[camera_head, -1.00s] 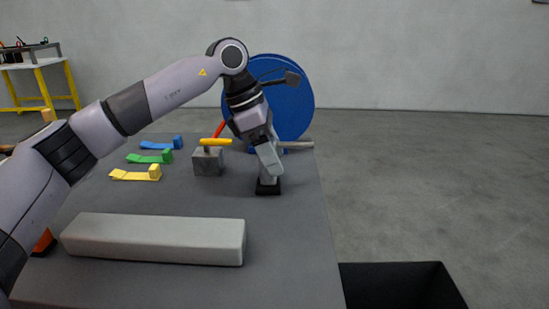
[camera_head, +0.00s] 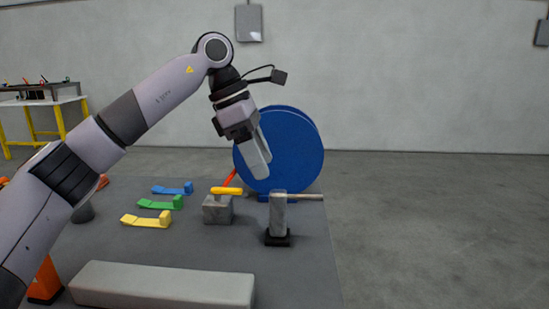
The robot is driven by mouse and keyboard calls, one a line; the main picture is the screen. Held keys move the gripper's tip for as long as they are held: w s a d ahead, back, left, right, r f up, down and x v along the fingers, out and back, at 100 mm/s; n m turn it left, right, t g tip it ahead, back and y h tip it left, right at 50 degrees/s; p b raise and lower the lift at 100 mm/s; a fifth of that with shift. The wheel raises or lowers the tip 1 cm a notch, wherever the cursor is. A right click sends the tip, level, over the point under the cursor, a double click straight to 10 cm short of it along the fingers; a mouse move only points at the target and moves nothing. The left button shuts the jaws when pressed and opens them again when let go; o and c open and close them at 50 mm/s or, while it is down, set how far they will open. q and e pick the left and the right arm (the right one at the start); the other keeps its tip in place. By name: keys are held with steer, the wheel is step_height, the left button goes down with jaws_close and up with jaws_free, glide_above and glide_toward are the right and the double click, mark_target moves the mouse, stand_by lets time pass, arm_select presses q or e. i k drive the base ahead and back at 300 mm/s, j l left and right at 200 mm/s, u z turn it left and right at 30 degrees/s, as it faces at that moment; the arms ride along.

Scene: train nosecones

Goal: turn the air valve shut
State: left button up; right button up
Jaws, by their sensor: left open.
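A grey block (camera_head: 217,210) carries a yellow handle (camera_head: 227,191) lying crosswise to the right; it looks like a valve. Right of it a grey post (camera_head: 278,214) stands upright on a black base, with a thin grey bar (camera_head: 306,197) pointing right from its top. I cannot tell for certain which of the two is the air valve. My left gripper (camera_head: 258,167) is open and empty, pointing down, above and just left of the post's top, apart from it. It overlaps the blue disc in view. My right gripper is not in view.
A large blue disc (camera_head: 292,150) stands behind the post. An orange-red rod (camera_head: 230,177) shows behind the block. Blue (camera_head: 172,188), green (camera_head: 160,203) and yellow (camera_head: 146,219) clips lie left. A pale long block (camera_head: 162,285) lies in front. Table right of the post is clear.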

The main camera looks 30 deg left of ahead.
mark_target(217, 191)
steer(key=k, duration=1)
